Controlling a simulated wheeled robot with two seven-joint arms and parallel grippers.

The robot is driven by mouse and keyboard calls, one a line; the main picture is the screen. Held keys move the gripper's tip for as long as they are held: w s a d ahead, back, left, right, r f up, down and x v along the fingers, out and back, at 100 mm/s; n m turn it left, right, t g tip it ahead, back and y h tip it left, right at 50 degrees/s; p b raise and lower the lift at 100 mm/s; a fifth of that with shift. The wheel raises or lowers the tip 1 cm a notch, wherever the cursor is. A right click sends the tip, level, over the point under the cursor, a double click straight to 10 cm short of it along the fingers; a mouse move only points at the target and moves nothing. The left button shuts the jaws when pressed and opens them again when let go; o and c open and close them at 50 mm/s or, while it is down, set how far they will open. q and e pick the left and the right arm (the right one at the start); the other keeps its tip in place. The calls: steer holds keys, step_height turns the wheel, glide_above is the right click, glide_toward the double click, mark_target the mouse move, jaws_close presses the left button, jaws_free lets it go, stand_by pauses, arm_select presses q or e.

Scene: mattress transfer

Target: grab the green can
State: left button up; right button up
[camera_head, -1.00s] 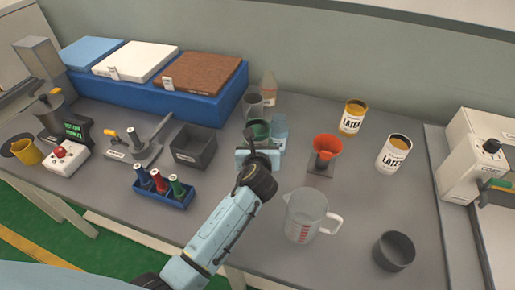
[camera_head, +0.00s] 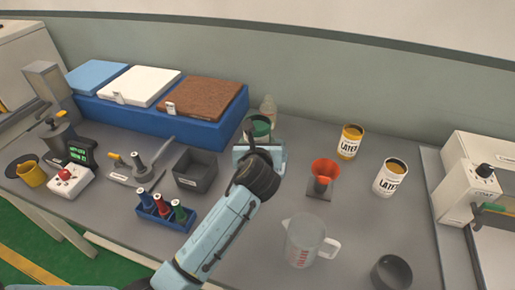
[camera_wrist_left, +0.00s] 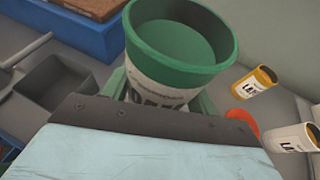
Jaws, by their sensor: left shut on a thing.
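The green can (camera_head: 259,129) has a green rim and inside and a white label with dark print. My left gripper (camera_head: 259,148) is shut on it near the middle of the table. The can appears held upright above the table top. In the left wrist view the can (camera_wrist_left: 178,45) fills the top middle, seen from above, with its green inside showing and its lower part hidden behind my gripper (camera_wrist_left: 160,95). My right gripper is in neither view.
A funnel (camera_head: 324,172), two latex cans (camera_head: 350,142) (camera_head: 391,178) and a measuring jug (camera_head: 303,243) stand to the right. A grey bin (camera_head: 196,170) and a blue bottle rack (camera_head: 162,210) are left. A pale bottle (camera_head: 268,107) stands behind the can.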

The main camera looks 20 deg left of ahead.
arm_select(q)
steer(key=shift+r, duration=1.3)
